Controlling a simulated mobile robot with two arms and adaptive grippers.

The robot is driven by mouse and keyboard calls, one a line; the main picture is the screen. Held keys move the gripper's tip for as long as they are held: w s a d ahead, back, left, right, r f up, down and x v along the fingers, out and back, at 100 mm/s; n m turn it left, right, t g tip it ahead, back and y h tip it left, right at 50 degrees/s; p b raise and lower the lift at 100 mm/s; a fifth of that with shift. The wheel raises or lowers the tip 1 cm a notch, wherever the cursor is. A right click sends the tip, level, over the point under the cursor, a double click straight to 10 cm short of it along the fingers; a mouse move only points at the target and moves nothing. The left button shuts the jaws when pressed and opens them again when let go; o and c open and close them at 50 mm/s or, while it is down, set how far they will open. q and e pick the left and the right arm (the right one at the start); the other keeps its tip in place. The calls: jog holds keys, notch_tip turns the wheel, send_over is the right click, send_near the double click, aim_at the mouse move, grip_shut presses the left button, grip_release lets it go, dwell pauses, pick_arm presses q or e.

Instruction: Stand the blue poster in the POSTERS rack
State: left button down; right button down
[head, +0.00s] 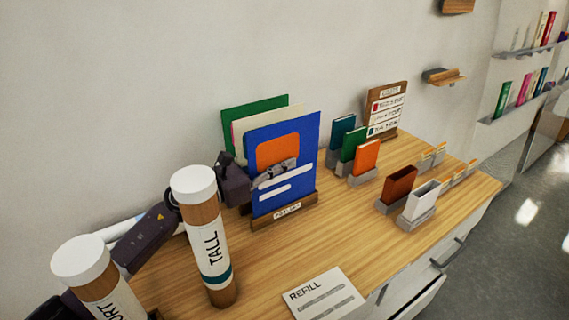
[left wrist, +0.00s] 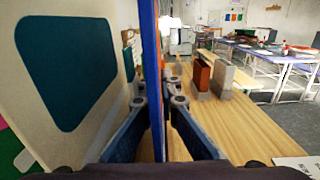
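The blue poster (head: 310,140), with an orange block and white bars, stands nearly upright at the front of the wooden POSTERS rack (head: 268,222). Its lower edge is behind the rack's labelled front strip; whether it touches the slot floor is hidden. My left gripper (head: 276,173) comes from the left, with one finger across the poster's front. In the left wrist view its fingers (left wrist: 159,101) lie close on both sides of the poster (left wrist: 156,60), seen edge-on, and look shut on it. My right gripper is not in view.
Green (head: 240,113) and cream (head: 250,122) posters stand behind the blue one. Tubes, including the TALL tube (head: 207,235), are at front left. A REFILL card (head: 325,295) lies in front. Small holders with books (head: 365,157) and boxes (head: 400,184) stand to the right.

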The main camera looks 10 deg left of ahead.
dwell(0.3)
pick_arm(q)
jog(key=c, duration=2.1)
grip_release()
jog(key=shift+f, duration=0.1)
jog(key=shift+a, duration=0.1)
jog(key=v, duration=1.2)
